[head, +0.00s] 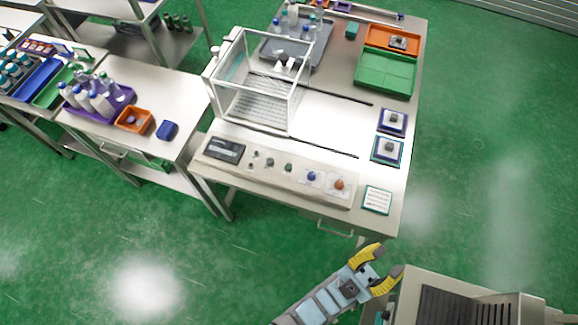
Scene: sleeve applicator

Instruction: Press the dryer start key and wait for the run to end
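A long beige control panel (275,180) runs along the front edge of the workbench. It carries a dark display (224,148) at its left end, then small dark knobs or keys (270,162), a green one (288,167), a blue button (311,176) and an orange button (339,184). The labels are too small to read, so I cannot tell which is the dryer start key. A clear box-like enclosure (262,80) stands behind the panel. My gripper (391,258), with yellow fingers, is open and empty in front of the bench, apart from the panel.
Two blue-edged square plates with grey parts (393,121) (387,150) and a white card (377,200) lie at the bench's right side. Green (385,73) and orange trays (393,39) sit farther back. A grey-topped unit (420,290) stands right of my gripper. Green floor is clear at right.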

